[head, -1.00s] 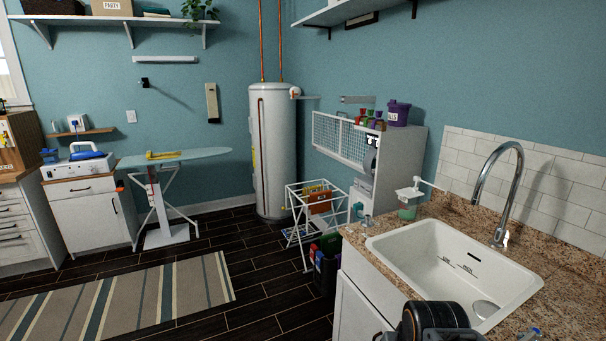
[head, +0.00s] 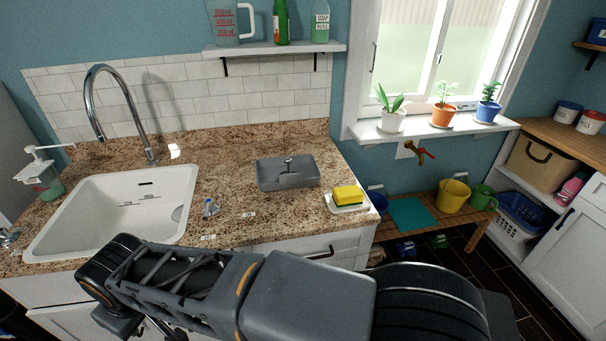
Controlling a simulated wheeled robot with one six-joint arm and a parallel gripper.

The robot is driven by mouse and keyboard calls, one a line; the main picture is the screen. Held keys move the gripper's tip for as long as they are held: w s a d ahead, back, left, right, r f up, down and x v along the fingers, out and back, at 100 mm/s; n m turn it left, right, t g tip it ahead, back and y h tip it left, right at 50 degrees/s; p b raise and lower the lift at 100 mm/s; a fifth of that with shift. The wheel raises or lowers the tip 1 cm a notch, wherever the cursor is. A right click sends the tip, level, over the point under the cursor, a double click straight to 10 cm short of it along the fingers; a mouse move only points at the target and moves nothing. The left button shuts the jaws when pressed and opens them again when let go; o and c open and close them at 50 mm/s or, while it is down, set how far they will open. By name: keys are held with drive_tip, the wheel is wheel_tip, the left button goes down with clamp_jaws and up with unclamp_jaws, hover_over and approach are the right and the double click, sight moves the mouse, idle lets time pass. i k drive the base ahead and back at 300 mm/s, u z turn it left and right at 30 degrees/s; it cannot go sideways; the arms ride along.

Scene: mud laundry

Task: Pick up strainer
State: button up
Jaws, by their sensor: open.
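A small silvery piece with an upright knob (head: 210,207), which looks like the sink strainer, sits on the granite counter (head: 235,228) just right of the white sink (head: 68,228). It is too small to make out in detail. My dark arm lies across the bottom of the head view, in front of the counter and clear of the strainer. The fingers of my gripper do not show; the arm's far end runs down at the lower left. Nothing is seen held.
A grey rectangular basin (head: 268,175) stands behind the strainer to the right. A yellow sponge (head: 347,195) rests on a white dish. A tall curved faucet (head: 131,107) rises behind the sink, and a soap dispenser (head: 40,172) is at far left. The counter around the strainer is mostly clear.

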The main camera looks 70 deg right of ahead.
sight(288, 160)
drive_tip(key=z, duration=2)
drive_tip(key=k, duration=0.4)
drive_tip(key=z, duration=0.85)
drive_tip(key=i, duration=0.65)
drive_tip(key=u, duration=2.7)
